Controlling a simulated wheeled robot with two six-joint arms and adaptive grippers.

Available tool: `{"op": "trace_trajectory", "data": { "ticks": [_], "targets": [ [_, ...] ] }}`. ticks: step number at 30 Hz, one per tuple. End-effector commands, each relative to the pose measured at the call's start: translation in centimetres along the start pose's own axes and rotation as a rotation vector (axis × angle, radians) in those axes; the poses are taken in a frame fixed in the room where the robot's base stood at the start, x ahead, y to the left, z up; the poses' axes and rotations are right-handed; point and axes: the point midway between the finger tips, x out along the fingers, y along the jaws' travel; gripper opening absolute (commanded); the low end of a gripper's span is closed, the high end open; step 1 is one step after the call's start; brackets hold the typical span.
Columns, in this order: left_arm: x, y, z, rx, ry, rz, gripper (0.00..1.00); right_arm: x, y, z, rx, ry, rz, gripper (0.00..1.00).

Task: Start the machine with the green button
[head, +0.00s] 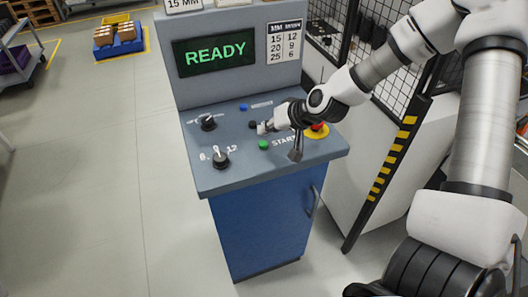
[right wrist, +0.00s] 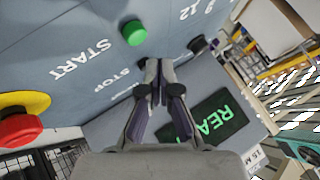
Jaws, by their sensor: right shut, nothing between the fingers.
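The green button (head: 263,144) sits on the grey sloped panel of the control console (head: 240,178), left of the START label. It also shows in the right wrist view (right wrist: 134,33), clear of the fingers. My right gripper (head: 262,128) is shut and empty, just above the panel and a little behind the green button in the head view. In the right wrist view its closed fingertips (right wrist: 157,64) point at the panel near the STOP label, apart from the button. The display (head: 214,52) reads READY in green. My left gripper is out of view.
A red emergency stop (head: 317,128) on a yellow base is partly behind my right wrist. Two black knobs (head: 208,122) (head: 221,161) and a blue button (head: 243,107) share the panel. A wire-mesh fence (head: 385,30) stands right; open floor lies left.

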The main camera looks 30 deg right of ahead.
Motion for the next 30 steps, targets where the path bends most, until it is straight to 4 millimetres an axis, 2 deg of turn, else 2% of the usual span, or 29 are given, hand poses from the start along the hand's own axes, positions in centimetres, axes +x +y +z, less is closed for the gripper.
{"op": "trace_trajectory", "data": {
  "ticks": [1,4,30],
  "targets": [
    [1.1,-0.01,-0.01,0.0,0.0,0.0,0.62,0.8,0.59,0.57,-0.001,0.0,0.001,0.0],
    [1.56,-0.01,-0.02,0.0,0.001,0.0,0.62,1.15,0.84,0.81,-0.001,0.0,0.001,0.0],
    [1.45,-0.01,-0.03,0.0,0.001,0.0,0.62,1.09,0.79,0.77,-0.001,0.001,0.0,0.0]
  ]
}}
